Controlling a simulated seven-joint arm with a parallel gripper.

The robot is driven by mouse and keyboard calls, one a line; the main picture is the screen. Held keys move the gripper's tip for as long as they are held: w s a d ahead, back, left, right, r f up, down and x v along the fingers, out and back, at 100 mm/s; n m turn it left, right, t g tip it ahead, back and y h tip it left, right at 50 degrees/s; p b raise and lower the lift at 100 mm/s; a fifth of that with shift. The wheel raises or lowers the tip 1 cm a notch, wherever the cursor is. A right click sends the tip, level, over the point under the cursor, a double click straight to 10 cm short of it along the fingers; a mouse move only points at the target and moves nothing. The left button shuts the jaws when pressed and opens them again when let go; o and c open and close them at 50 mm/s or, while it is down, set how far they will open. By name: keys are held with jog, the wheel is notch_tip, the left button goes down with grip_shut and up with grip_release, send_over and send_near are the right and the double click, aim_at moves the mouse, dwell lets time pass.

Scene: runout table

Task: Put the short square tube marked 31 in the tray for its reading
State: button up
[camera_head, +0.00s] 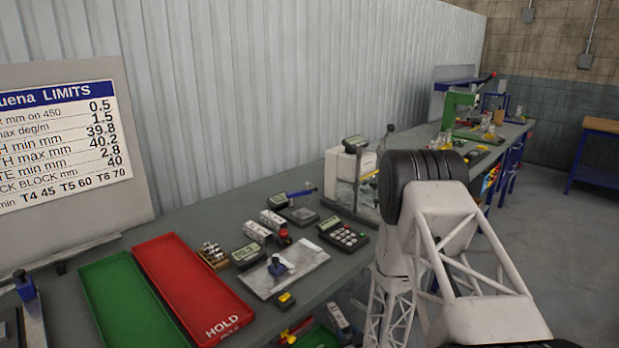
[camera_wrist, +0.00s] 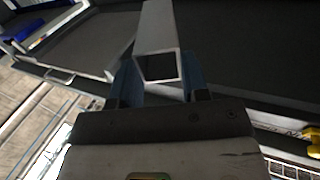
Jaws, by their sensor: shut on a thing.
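In the wrist view my gripper (camera_wrist: 157,88) is shut on a pale grey square tube (camera_wrist: 158,30), with blue fingers on both sides. The tube's open, dark square end faces the camera. No number shows on it, so I cannot tell if it is the one marked 31. In the head view my gripper and the held tube are hidden. There a green tray (camera_head: 125,296) and a red tray marked HOLD (camera_head: 190,283) lie side by side on the table's left part; both look empty. The limits board (camera_head: 62,140) stands behind them, partly cut off.
Right of the red tray are a small readout (camera_head: 247,254), a grey plate (camera_head: 300,266) with a blue-knobbed gauge, and a keypad device (camera_head: 343,235). A white measuring stand (camera_head: 350,178) is behind. My arm covers the table's right front.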

jog(key=a+f+m+h, duration=0.1)
jog(key=a+f, duration=0.2)
jog(key=f, duration=0.3)
jog(key=w+d+f+m+t+h, duration=0.1)
jog(key=w+d+f+m+h, duration=0.2)
jog(key=w+d+h, duration=0.3)
jog(key=w+d+f, duration=0.1)
jog(key=w+d, duration=0.1)
jog(key=d, duration=0.1)
jog(key=shift+f+m, duration=0.15)
jog(key=shift+m, duration=0.15)
jog(key=shift+d, duration=0.1)
dwell(1.9)
